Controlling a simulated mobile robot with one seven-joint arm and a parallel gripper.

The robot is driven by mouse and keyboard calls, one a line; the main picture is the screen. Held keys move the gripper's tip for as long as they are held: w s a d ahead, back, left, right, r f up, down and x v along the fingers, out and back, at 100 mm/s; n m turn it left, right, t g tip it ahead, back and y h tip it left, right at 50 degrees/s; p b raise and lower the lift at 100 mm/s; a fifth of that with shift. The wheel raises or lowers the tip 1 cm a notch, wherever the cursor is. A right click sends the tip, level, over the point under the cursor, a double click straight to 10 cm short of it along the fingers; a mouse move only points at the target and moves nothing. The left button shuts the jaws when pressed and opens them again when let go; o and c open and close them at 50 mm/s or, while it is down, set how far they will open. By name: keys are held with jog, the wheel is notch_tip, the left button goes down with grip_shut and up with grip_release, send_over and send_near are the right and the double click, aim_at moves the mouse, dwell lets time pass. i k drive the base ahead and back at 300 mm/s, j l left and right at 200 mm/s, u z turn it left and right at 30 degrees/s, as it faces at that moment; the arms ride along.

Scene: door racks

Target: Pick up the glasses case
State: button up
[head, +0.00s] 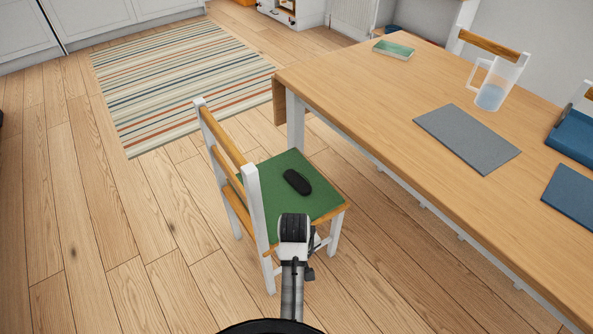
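A black, rounded oblong glasses case (297,182) lies on the green seat of a chair (270,181), near the middle of the seat. My arm reaches up from the bottom centre of the head view. Its visible end (294,228) is in front of the chair's near edge in the picture, a little below the case. The case shows whole and nothing covers it. My gripper's fingers cannot be made out, so I cannot tell whether they are open or shut.
A wooden table (390,110) stands right of the chair. It bears a clear pitcher (492,88), a grey mat (467,139), a blue tray (575,137) and a green book (394,49). The chair's white-and-wood backrest (226,140) rises left of the seat. A striped rug (180,80) lies behind; floor at left is clear.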

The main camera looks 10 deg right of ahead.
aim_at(294, 177)
jog(key=i+l, duration=0.2)
jog(key=i, duration=0.4)
jog(key=i+l, duration=0.15)
jog(key=i, duration=0.5)
